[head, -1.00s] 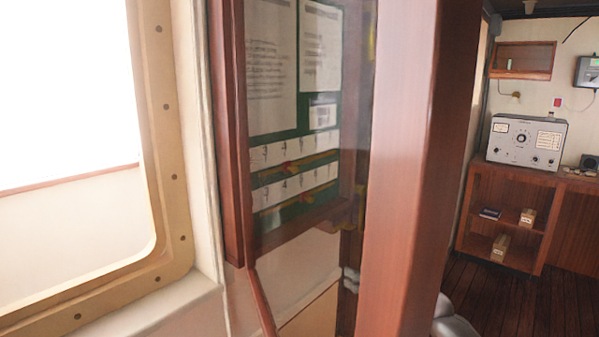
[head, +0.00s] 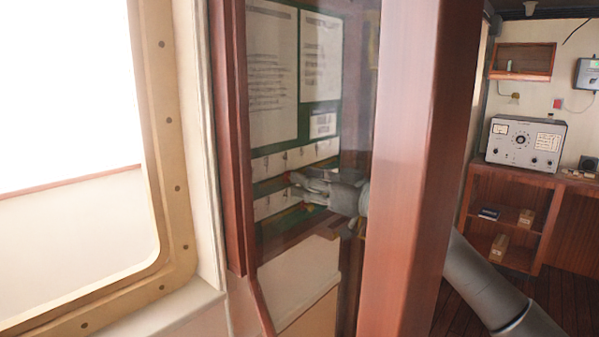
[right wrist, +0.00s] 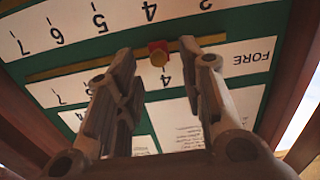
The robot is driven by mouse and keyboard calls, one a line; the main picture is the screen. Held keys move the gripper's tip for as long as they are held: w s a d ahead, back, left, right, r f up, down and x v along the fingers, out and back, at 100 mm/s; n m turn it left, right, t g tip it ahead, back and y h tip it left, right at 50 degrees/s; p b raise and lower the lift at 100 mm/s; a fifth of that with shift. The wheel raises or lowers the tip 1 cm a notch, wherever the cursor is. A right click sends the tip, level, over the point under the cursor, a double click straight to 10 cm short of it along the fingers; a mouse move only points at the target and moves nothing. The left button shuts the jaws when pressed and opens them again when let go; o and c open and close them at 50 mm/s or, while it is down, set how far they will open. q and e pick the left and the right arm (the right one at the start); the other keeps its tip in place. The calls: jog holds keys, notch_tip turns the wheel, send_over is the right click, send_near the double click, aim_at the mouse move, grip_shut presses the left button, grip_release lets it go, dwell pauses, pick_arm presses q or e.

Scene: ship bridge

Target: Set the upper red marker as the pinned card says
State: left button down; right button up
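A green board (head: 264,188) with number strips and yellow rails shows through glass in the head view. My right gripper (head: 297,186) is at its strips. The right wrist view shows the board upside down. There the upper red marker (right wrist: 158,51) sits on the yellow rail (right wrist: 95,67) beside the 4 of the strip marked FORE (right wrist: 254,59). The right gripper (right wrist: 160,58) is open, with a finger on each side of the marker; contact cannot be told. Pinned papers (head: 271,70) and a small card (head: 323,121) are above the strips, too small to read. My left gripper is out of view.
A wooden post (head: 415,180) and glass stand between the head camera and the board. A window (head: 165,150) is at the left. A wooden shelf (head: 505,215) with a grey instrument (head: 525,143) stands at the back right.

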jog(key=shift+p+x, duration=0.3)
jog(key=shift+x, duration=1.1)
jog(key=shift+d, duration=0.1)
grip_shut()
